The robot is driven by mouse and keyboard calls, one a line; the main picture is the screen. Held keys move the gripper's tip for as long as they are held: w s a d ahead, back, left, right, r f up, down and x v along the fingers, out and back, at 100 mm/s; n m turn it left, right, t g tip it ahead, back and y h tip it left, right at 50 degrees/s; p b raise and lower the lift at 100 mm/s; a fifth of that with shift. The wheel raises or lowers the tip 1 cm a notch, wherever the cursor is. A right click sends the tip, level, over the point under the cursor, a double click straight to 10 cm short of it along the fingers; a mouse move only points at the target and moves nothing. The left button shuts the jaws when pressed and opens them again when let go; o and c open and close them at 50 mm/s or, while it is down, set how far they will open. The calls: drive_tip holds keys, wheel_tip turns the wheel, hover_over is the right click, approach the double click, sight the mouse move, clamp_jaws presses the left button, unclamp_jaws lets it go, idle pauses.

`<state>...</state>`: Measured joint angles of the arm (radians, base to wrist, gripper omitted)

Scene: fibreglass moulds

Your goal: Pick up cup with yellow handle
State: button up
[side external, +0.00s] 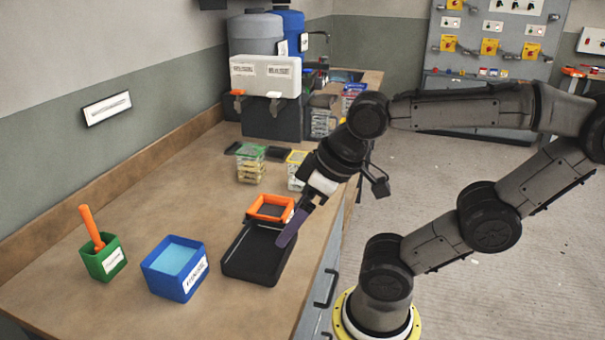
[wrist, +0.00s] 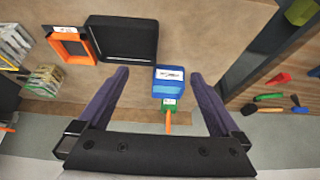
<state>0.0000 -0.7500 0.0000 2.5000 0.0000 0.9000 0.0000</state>
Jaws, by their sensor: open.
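A small green square cup (side external: 101,260) with an orange stick-like handle (side external: 92,228) leaning out of it stands at the left of the bench. No cup with a clearly yellow handle shows. In the wrist view the green cup (wrist: 169,105) and its orange handle (wrist: 168,123) appear small, beyond and between my fingers. My gripper (side external: 287,236) has purple fingers and is above the right side of a black tray (side external: 238,272), well right of the cup. In the wrist view my gripper (wrist: 160,74) is open, with nothing held between its fingers.
A blue open box (side external: 172,270) with light blue contents stands between the cup and the black tray. An orange frame (side external: 270,208) is behind the tray. Stacked containers (side external: 250,165) and a black case (side external: 270,118) stand farther back. Bare bench lies behind the cup.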

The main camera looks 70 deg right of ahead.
drive_tip(key=d+r+n+g+h, duration=0.2)
drive_tip(key=d+n+g+h, duration=0.4)
drive_tip(key=d+h, duration=0.9)
drive_tip(key=w+d+n+g+h, duration=0.15)
drive_tip(key=w+d+n, duration=0.25)
drive_tip(key=w+d, duration=0.55)
drive_tip(key=w+d+f+n, duration=0.1)
drive_tip(key=f+n, duration=0.1)
drive_tip(key=f, duration=0.2)
drive_tip(key=w+d+f+n+t+h, duration=0.1)
drive_tip(key=d+f+n, duration=0.1)
drive_tip(key=f, duration=0.2)
drive_tip(key=w+d+f+n+t+h, duration=0.1)
drive_tip(key=w+f+n, duration=0.1)
drive_tip(key=f+n, duration=0.1)
drive_tip(key=shift+d+f+t, duration=0.25)
drive_tip(key=shift+d+f, duration=0.1)
drive_tip(key=shift+f, duration=0.1)
drive_tip(key=f, duration=0.1)
drive_tip(key=s+f, duration=0.1)
drive_tip(key=f+n, duration=0.1)
drive_tip(key=shift+s+d+f+y, duration=0.1)
drive_tip(key=shift+s+d+y, duration=0.1)
drive_tip(key=shift+d+y, duration=0.05)
drive_tip(key=shift+s+d+f, duration=0.1)
drive_tip(key=shift+d+f, duration=0.05)
drive_tip(key=shift+f, duration=0.05)
drive_tip(key=d, duration=1.2)
drive_tip(key=shift+s+r, duration=0.1)
drive_tip(key=shift+s, duration=0.05)
